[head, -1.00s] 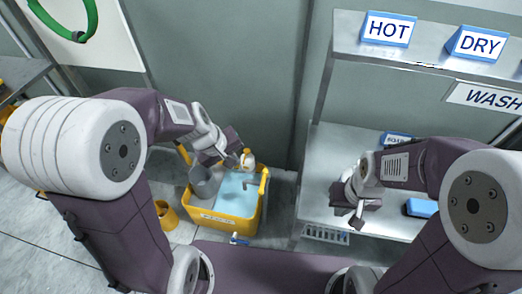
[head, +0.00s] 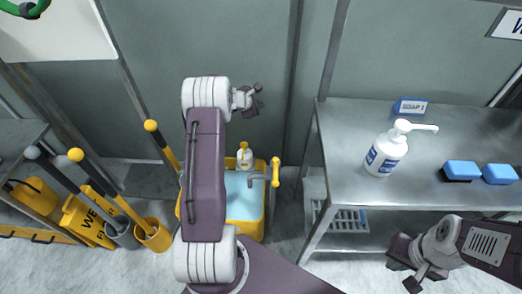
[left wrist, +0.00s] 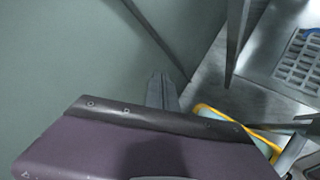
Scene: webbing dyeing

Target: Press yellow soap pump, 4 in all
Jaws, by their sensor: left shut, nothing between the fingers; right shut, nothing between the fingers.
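The soap bottle with the yellow pump (head: 244,157) stands at the back of the yellow tub (head: 274,178) in the head view. Its pump head shows, and the bottle looks upright. My left gripper (head: 256,98) is shut and empty, raised above and behind the bottle, apart from it. In the left wrist view my left gripper (left wrist: 160,90) points at the grey wall, with part of the tub (left wrist: 236,126) at lower right; I cannot make out the bottle there. My right gripper (head: 408,276) is shut and empty at the lower right, in front of the steel table.
A white pump bottle (head: 387,152) stands on the steel table (head: 345,155) at right, with a blue soap sign (head: 411,107) and blue sponges (head: 462,170). Mop handles, buckets (head: 153,235) and a yellow wet-floor sign (head: 86,220) stand at left. Open wall lies around my left gripper.

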